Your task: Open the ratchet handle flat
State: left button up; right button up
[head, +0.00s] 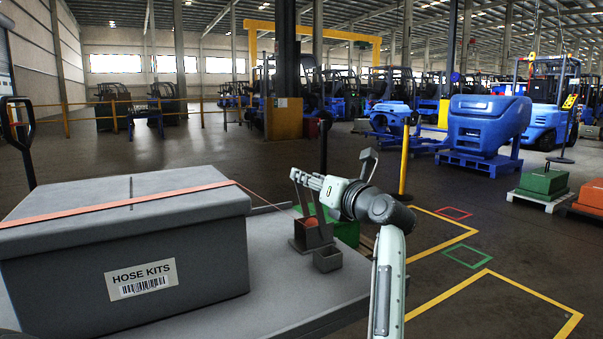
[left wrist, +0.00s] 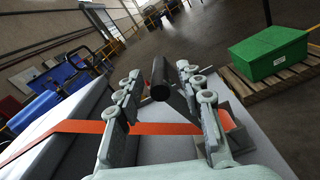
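The ratchet (head: 303,238) sits on the grey surface right of the box, with an orange-red roll of strap in its body. In the left wrist view its black handle bar (left wrist: 161,79) lies between the fingers of my left gripper (left wrist: 158,84). The fingers stand apart, with a gap showing on both sides of the bar. In the head view my left gripper (head: 302,179) is at the top of the raised ratchet handle (head: 301,203). The orange strap (head: 110,206) runs over the box and also shows beneath the fingers in the left wrist view (left wrist: 165,129). My right gripper is not in view.
A grey box (head: 60,264) marked HOSE KITS fills the left of the grey platform (head: 275,295). A small grey block (head: 328,258) stands beside the ratchet. A green case (left wrist: 268,55) lies on a wooden pallet beyond the platform. Open floor with yellow markings is at right.

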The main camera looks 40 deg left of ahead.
pick_arm(q)
jog(key=shift+x, duration=1.7)
jog(key=shift+c, duration=0.3)
grip_shut()
